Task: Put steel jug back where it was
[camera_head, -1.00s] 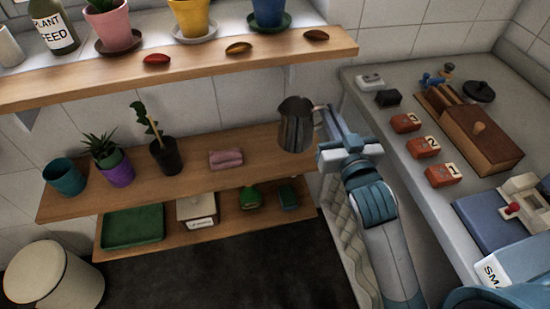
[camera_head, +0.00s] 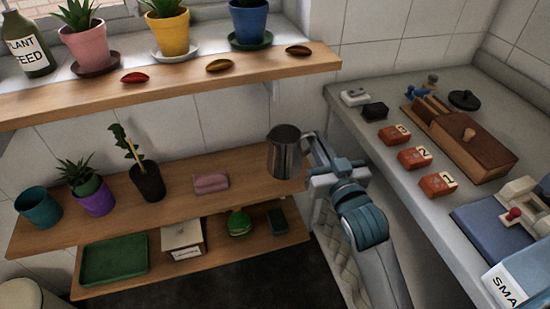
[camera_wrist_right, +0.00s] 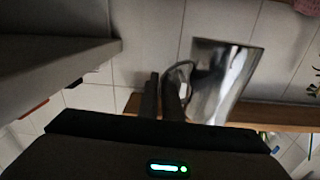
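The steel jug (camera_head: 284,153) is at the right end of the middle wooden shelf (camera_head: 180,208), upright, its handle to the right. I cannot tell whether its base rests on the shelf or is just above it. My right gripper (camera_head: 312,158) is at the handle side. In the right wrist view the two dark fingers (camera_wrist_right: 162,95) are close together at the handle, and the shiny jug (camera_wrist_right: 222,80) is just to their right. They appear shut on the handle, though the contact is partly hidden. My left gripper is not in view.
On the same shelf are a pink cloth-like item (camera_head: 211,183), a black plant pot (camera_head: 147,182), a purple pot (camera_head: 97,201) and a teal pot (camera_head: 38,206). The upper shelf (camera_head: 170,88) is above. A grey counter (camera_head: 372,140) with red numbered blocks (camera_head: 414,158) is right of my arm.

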